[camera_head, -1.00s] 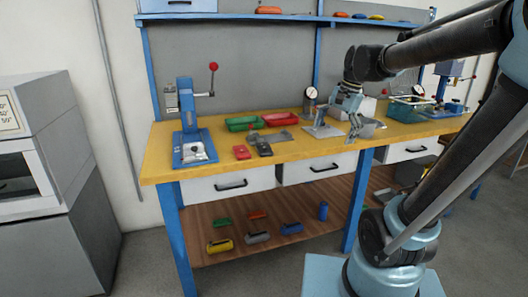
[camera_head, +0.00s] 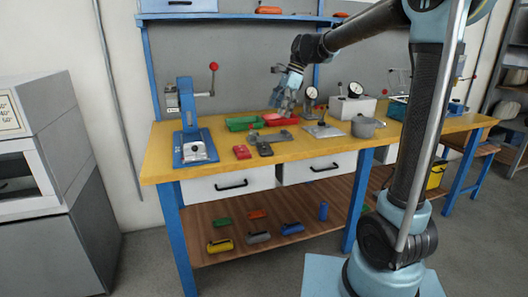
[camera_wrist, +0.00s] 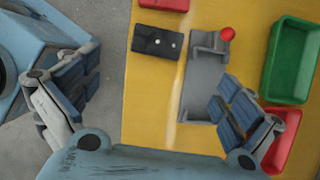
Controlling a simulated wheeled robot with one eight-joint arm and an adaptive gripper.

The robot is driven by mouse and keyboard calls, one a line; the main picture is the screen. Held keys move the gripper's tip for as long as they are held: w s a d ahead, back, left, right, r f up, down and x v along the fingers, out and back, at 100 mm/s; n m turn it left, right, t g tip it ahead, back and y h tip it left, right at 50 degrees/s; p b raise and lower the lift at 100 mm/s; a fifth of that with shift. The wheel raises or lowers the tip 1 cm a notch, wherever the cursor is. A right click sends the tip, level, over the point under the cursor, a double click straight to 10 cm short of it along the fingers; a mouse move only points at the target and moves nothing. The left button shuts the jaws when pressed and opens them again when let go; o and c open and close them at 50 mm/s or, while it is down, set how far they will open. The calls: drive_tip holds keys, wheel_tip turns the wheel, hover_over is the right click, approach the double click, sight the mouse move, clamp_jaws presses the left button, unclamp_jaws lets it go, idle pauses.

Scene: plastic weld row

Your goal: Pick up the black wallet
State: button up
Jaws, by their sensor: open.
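The black wallet (camera_head: 264,149) lies flat on the yellow bench top near its front edge. In the wrist view the black wallet (camera_wrist: 158,42) is a dark rectangle with two light studs, at top centre beyond my fingers. My gripper (camera_head: 285,100) is above the bench, up and to the right of the wallet. In the wrist view my gripper (camera_wrist: 158,90) has its fingers wide apart, with nothing between them but bench edge and floor below. It does not touch the wallet.
A grey fixture with a red knob (camera_wrist: 205,75) sits right beside the wallet. A red item (camera_head: 242,152) lies on its other side. Green (camera_head: 241,123) and red (camera_head: 281,119) bins stand behind. A blue press (camera_head: 192,140) stands at left, a grey pot (camera_head: 364,126) at right.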

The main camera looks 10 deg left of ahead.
hover_over(264, 147)
drive_tip(key=w+d, duration=0.1)
drive_tip(key=d, duration=0.1)
drive_tip(key=f, duration=0.8)
drive_tip(key=shift+w+f, duration=0.2)
drive_tip(key=shift+f, duration=0.1)
drive_tip(key=shift+d+x, duration=0.15)
drive_tip(key=shift+x, duration=1.25)
drive_tip(key=shift+d+x, duration=0.15)
drive_tip(key=shift+x, duration=1.25)
drive_tip(key=shift+f, duration=0.1)
drive_tip(key=c, duration=1)
